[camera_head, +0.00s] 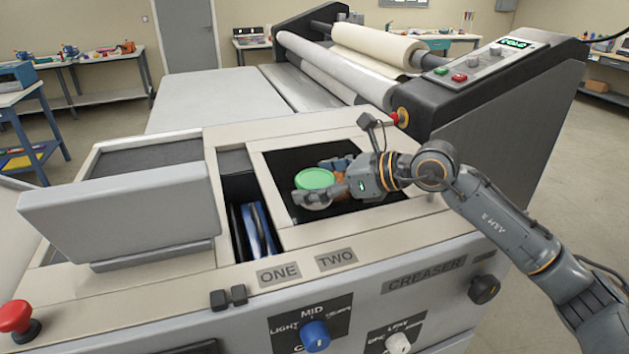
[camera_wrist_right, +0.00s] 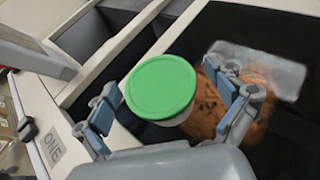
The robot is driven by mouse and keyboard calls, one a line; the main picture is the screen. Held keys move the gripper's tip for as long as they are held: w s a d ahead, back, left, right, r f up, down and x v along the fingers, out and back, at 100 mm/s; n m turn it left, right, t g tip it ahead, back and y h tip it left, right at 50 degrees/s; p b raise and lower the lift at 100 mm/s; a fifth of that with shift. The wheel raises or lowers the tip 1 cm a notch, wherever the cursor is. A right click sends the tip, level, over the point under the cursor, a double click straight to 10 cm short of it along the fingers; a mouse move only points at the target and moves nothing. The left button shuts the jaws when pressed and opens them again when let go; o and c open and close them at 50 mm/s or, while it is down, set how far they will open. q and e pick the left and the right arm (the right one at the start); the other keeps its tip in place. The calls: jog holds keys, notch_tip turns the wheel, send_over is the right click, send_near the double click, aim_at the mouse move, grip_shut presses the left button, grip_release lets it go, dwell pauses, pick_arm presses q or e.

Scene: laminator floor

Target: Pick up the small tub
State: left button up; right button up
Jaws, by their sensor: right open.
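The small tub (camera_head: 314,184) has a round green lid and a pale body. It stands over the black recessed area behind the label TWO. In the right wrist view the tub (camera_wrist_right: 160,86) sits between the two fingers of my right gripper (camera_wrist_right: 168,112), which are apart on either side of it. My right gripper (camera_head: 322,182) is open in the head view, reaching in from the right. I cannot tell whether either finger touches the tub. My left gripper is not in view.
A brown item (camera_wrist_right: 210,100) and a clear pack (camera_wrist_right: 258,68) lie beside the tub. The narrow slot (camera_head: 253,230) behind ONE holds blue items. A raised grey panel (camera_head: 120,215) stands at left. Rollers (camera_head: 335,65) and a control box (camera_head: 500,65) stand behind.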

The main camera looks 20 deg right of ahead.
jog(key=shift+s, duration=0.1)
jog(key=shift+c, duration=1.2)
jog(key=c, duration=1)
jog(key=shift+r, duration=0.1)
